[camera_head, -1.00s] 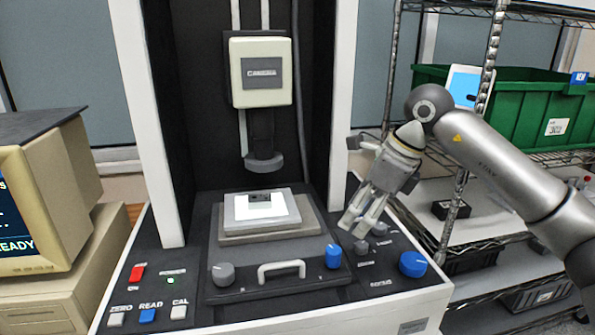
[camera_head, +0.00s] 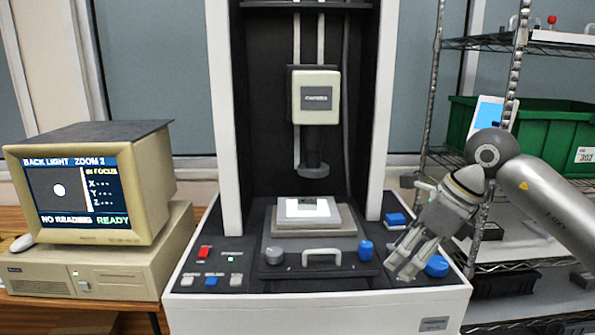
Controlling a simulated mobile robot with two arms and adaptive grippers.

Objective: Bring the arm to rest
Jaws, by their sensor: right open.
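My right arm (camera_head: 555,200) comes in from the right edge. Its gripper (camera_head: 398,268) is open and empty, pointing down and left over the right side of the machine's front panel. It is in front of the panel's right-hand controls and hides part of them. A blue knob (camera_head: 437,266) shows just right of the fingers, and a blue button (camera_head: 395,219) lies behind them. I cannot tell whether the fingers touch the panel. My left gripper is not in view.
The measuring machine (camera_head: 225,120) stands in the middle, with a white plate (camera_head: 292,208) on its stage under the measuring head (camera_head: 315,97). A computer monitor (camera_head: 150,190) reading "READY" stands at left. A wire rack with a green bin (camera_head: 545,122) is at right.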

